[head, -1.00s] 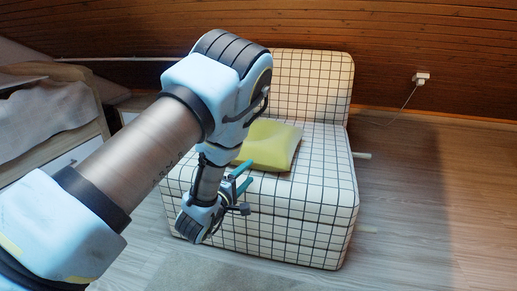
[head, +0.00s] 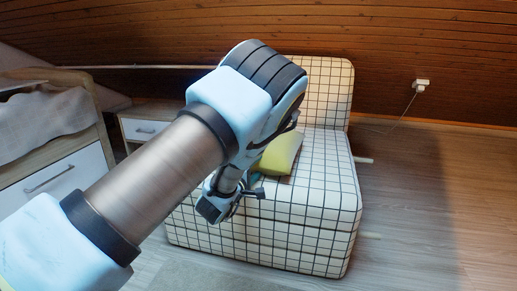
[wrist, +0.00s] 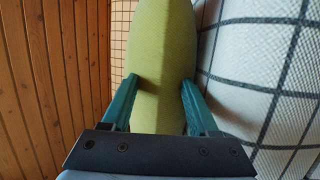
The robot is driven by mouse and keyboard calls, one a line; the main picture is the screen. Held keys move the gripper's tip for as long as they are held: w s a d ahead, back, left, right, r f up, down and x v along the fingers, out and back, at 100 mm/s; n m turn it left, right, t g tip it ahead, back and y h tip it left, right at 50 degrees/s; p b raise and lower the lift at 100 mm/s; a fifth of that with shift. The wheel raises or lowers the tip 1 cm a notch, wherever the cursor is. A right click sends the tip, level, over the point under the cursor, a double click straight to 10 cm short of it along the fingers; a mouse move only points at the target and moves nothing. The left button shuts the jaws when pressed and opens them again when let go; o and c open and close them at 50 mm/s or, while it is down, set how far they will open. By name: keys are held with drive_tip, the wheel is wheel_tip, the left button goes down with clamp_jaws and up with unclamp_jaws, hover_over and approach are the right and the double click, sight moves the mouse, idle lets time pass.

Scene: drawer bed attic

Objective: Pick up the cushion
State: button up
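The yellow-green cushion (head: 281,153) is over the seat of the checked chair (head: 322,175), partly hidden behind my arm in the head view. It looks tilted there. In the wrist view the cushion (wrist: 163,60) runs between the two teal fingers of my gripper (wrist: 160,92), one finger against each side. The cushion is narrower between the fingers and bulges wider beyond them. My gripper is shut on the cushion's near edge. In the head view the fingers are mostly hidden by my arm. I cannot tell whether the cushion still touches the seat.
The chair's backrest (head: 325,90) stands behind the seat, against a wood-plank wall (head: 200,25). A bed with a drawer (head: 55,175) and a small white cabinet (head: 145,127) are at left. A wall socket (head: 421,85) has a cord. The floor at right is clear.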

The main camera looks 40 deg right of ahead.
clamp_jaws()
drive_tip(key=shift+r, duration=0.1)
idle(0.4)
